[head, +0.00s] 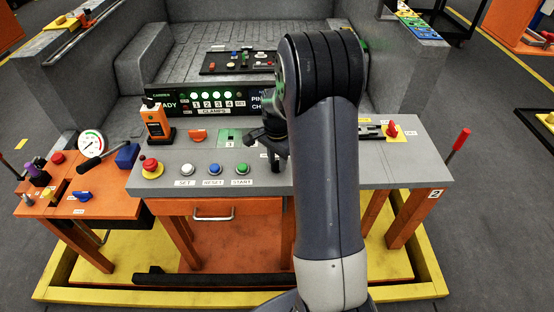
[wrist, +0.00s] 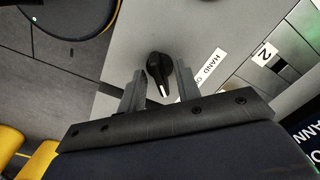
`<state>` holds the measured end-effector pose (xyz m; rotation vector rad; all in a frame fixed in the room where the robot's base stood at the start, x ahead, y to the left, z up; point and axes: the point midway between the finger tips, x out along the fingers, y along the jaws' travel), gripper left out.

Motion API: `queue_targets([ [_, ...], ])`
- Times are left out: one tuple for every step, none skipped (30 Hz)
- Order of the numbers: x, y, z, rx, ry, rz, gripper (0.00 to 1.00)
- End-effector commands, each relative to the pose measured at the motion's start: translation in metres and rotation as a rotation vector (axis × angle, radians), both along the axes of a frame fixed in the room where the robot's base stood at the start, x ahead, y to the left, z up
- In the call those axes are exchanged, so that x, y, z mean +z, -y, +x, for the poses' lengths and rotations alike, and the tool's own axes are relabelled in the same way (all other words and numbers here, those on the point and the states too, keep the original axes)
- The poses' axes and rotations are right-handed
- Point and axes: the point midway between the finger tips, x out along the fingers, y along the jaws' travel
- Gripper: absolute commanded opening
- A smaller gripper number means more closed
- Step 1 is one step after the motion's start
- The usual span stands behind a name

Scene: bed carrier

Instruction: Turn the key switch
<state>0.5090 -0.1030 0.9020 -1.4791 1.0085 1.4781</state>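A black rotary switch (wrist: 158,70) with a white pointer line stands on the grey console (head: 400,172). The wrist view shows it beside a label reading "HAND O", partly cut off by a finger. My gripper (wrist: 161,80) is open there, with one finger on each side of the switch; I see a gap on the left and only a narrow one on the right. In the head view my gripper (head: 264,140) is low over the middle of the console, and my arm hides the switch. No key shape can be made out on it.
A red lever (head: 460,140) rises at the right edge.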

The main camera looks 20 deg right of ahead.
Motion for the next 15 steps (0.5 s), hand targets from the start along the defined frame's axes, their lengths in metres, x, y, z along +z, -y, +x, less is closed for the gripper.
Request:
queue_targets([
  [0.000,0.000,0.000,0.000,0.000,0.000,0.32],
  [0.000,0.000,0.000,0.000,0.000,0.000,0.32],
  [0.001,0.000,0.000,0.000,0.000,0.000,0.32],
  [0.002,0.000,0.000,0.000,0.000,0.000,0.32],
  [0.005,0.000,0.000,0.000,0.001,-0.001,0.32],
  [0.009,0.000,0.000,0.000,0.002,0.000,0.32],
  [0.012,0.000,0.001,0.000,0.004,-0.001,0.32],
  [0.017,0.000,0.001,0.000,0.004,-0.001,0.32],
  [0.024,0.000,0.001,0.001,0.004,-0.002,0.32],
  [0.030,0.000,0.001,0.000,0.005,-0.001,0.32],
  [0.036,0.000,0.001,0.000,0.005,-0.001,0.32],
  [0.045,0.000,0.001,0.000,0.006,-0.001,0.32],
  [0.051,0.000,0.001,0.000,0.006,-0.002,0.32],
  [0.057,0.000,0.001,0.000,0.005,-0.001,0.32],
  [0.066,0.000,0.001,0.000,0.006,-0.001,0.32],
])
